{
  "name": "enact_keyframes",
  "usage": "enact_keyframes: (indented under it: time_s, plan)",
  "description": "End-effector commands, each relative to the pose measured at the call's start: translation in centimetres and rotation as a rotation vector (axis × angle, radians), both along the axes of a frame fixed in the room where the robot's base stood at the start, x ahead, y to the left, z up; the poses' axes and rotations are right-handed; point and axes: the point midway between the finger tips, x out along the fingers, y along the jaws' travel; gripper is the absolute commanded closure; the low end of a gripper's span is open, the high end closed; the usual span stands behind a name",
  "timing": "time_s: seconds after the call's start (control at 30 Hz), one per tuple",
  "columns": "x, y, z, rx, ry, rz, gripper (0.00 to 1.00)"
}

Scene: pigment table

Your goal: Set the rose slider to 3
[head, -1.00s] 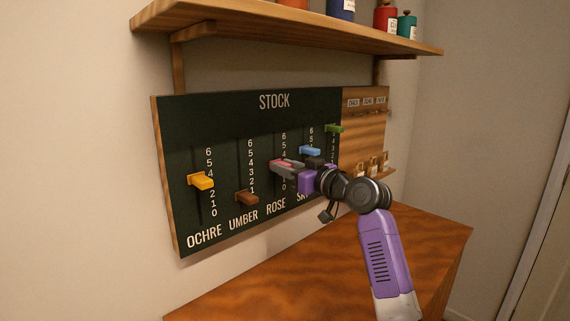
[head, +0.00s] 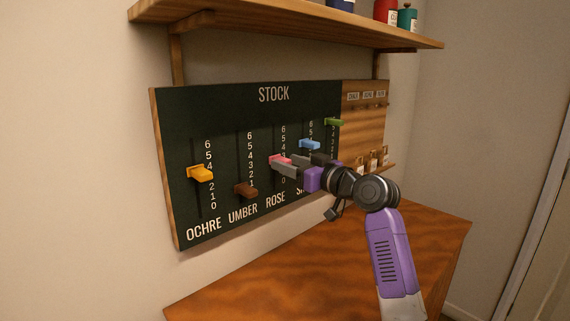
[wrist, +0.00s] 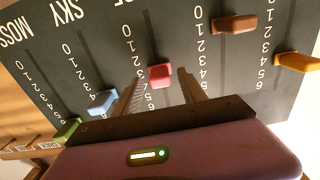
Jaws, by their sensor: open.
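The rose slider (head: 279,159) is a pink knob on the third track of the dark stock board (head: 225,115). It sits near the middle of its scale, just below the visible 4; the exact mark is partly hidden. My gripper (head: 286,166) is at this knob, its fingers covering part of the track. In the wrist view the rose slider (wrist: 160,75) lies between the two fingers of my gripper (wrist: 159,78). The fingers are apart, with a visible gap on each side of the knob.
The blue sky slider (head: 310,144) is close to the right of my gripper, with the green moss slider (head: 333,122) beyond. The brown umber slider (head: 246,190) and yellow ochre slider (head: 201,173) are to the left. A wooden shelf (head: 290,28) overhangs the board; a table (head: 290,270) is below.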

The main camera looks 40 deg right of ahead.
Motion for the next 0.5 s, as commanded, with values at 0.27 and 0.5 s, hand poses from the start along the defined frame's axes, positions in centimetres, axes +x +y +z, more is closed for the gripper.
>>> enact_keyframes:
  time_s: [0.27, 0.5]
  plan:
    - [-4.5, -0.2, -0.1, -0.002, 0.0, -0.002, 0.51]
    - [-6.0, -0.2, -0.1, 0.0, 0.001, 0.0, 0.51]
